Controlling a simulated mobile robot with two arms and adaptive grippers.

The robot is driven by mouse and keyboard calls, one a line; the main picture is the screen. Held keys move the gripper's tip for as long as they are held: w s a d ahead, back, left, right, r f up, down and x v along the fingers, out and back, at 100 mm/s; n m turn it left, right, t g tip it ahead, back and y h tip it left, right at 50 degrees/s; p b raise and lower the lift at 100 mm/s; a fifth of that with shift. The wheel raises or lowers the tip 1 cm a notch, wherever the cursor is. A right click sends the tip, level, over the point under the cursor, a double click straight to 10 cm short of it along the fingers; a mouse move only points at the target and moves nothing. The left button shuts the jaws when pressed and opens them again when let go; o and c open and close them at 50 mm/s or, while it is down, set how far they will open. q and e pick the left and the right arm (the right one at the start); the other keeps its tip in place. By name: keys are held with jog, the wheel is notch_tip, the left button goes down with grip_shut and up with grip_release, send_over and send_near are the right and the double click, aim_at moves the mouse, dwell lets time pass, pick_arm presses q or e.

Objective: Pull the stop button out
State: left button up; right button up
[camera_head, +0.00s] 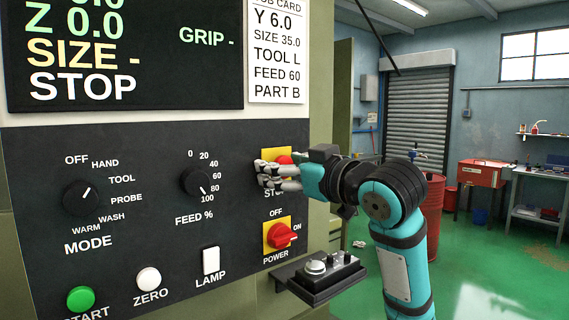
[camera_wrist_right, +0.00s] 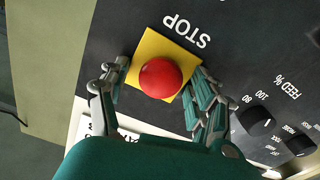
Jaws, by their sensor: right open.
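The stop button is a red mushroom head on a yellow square plate. In the head view the button (camera_head: 284,160) shows only in part behind my right gripper (camera_head: 264,174), which is at the panel. In the right wrist view the red button (camera_wrist_right: 161,78) is fully seen, on the yellow plate (camera_wrist_right: 148,47) with STOP lettering beside it. My right gripper (camera_wrist_right: 158,98) is open, with one finger on each side of the button. I cannot tell whether the fingers touch it. My left gripper is in neither view.
The dark control panel (camera_head: 130,185) carries a mode dial (camera_head: 80,196), a feed dial (camera_head: 196,183), a red power switch (camera_head: 283,236), a green start button (camera_head: 80,299), a white zero button (camera_head: 149,280) and a lamp switch (camera_head: 211,261). A small black box (camera_head: 322,278) juts out below the power switch.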

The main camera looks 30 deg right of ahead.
jog(key=c, duration=1.2)
jog(key=shift+s+f, duration=0.1)
jog(key=shift+s, duration=0.35)
jog(key=shift+c, duration=0.5)
jog(key=o, duration=1.3)
jog(key=shift+s, duration=0.15)
jog(key=s+d, duration=0.1)
jog(key=s, duration=1.1)
jog(key=shift+w, duration=0.1)
